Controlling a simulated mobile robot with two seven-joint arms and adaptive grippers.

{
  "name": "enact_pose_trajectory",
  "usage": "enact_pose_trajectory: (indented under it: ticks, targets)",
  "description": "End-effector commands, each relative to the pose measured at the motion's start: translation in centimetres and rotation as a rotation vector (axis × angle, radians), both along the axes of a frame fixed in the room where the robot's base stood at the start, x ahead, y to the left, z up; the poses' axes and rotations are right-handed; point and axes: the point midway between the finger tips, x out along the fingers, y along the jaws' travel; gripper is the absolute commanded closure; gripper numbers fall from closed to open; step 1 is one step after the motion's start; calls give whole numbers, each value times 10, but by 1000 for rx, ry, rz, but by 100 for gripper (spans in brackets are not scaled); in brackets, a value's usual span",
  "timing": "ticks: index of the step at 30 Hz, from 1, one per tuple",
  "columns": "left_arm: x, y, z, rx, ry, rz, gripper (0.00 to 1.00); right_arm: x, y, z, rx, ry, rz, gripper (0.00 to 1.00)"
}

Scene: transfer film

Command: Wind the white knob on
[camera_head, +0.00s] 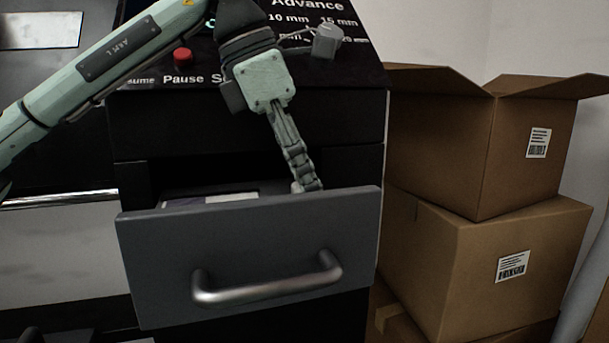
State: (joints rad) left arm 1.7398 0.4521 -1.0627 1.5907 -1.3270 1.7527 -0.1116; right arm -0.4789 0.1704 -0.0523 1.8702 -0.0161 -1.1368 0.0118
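My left arm comes in from the upper left, and its gripper (307,184) points down over the open grey drawer (240,250). Its fingertips are just behind the drawer's front panel. The fingers show edge-on, so I cannot tell whether they are open or shut, or whether they hold anything. A small pale grey piece (326,41) shows beside my wrist, in front of the "Advance" markings. I cannot tell whether it is the white knob or a part mounted on my arm. No other white knob is clear. My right gripper is not in view.
The black machine panel (345,72) carries a red button (183,57) above "Pause". Flat pale items (232,198) lie inside the drawer, whose front has a metal handle (268,290). Cardboard boxes (440,140) are stacked close on the right.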

Motion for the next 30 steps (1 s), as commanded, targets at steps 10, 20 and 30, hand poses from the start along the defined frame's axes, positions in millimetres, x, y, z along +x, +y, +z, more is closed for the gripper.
enact_pose_trajectory:
  ticks: [10,20,30]
  targets:
    - [0,0,1,-1,0,1,45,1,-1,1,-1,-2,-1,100]
    - [-3,17,44,-3,-4,2,45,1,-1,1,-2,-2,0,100]
    - [-9,40,101,-1,-1,0,45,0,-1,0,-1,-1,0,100]
